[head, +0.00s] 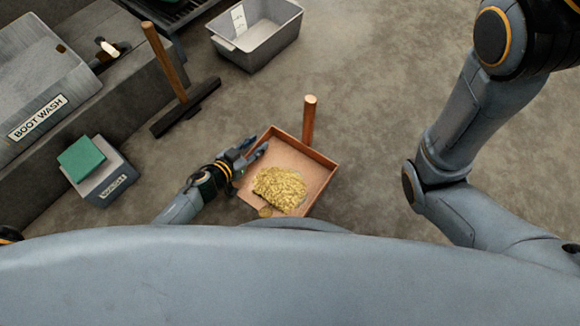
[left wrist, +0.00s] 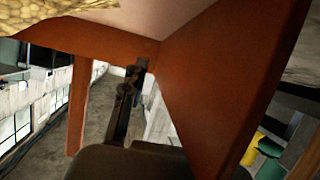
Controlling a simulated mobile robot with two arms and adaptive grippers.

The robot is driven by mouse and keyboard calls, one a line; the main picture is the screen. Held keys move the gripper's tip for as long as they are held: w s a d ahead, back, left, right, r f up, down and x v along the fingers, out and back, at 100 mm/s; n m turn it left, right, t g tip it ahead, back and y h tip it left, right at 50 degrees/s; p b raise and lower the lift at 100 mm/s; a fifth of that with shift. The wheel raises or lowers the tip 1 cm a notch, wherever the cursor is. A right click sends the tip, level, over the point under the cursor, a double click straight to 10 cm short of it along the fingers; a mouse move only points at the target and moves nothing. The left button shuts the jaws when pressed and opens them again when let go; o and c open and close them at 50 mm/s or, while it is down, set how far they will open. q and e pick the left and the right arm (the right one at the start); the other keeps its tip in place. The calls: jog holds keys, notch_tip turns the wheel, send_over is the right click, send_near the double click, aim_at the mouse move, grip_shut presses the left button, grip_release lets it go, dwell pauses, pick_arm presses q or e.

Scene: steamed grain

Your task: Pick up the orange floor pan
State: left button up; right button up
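The orange floor pan (head: 321,190) is a shallow square tray with a wooden handle (head: 309,120) rising at its far side. A pile of yellow grain (head: 280,188) lies in it. My left gripper (head: 257,147) is at the pan's left wall, its two fingers spread, one over the inside and one outside. In the left wrist view the pan's wall (left wrist: 220,80) fills much of the picture, with a dark finger of my left gripper (left wrist: 130,105) beside it. The other finger is hidden there. My right arm comes in from the right; its gripper is out of view.
A grey tub (head: 257,40) stands at the back. A boot wash station (head: 40,105), a small grey box with a green block (head: 82,158) and a wooden-handled floor tool (head: 166,65) are at left. Floor right of the pan is clear.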

pick_arm(q)
grip_shut()
jog(key=shift+r, duration=0.15)
dwell(0.4)
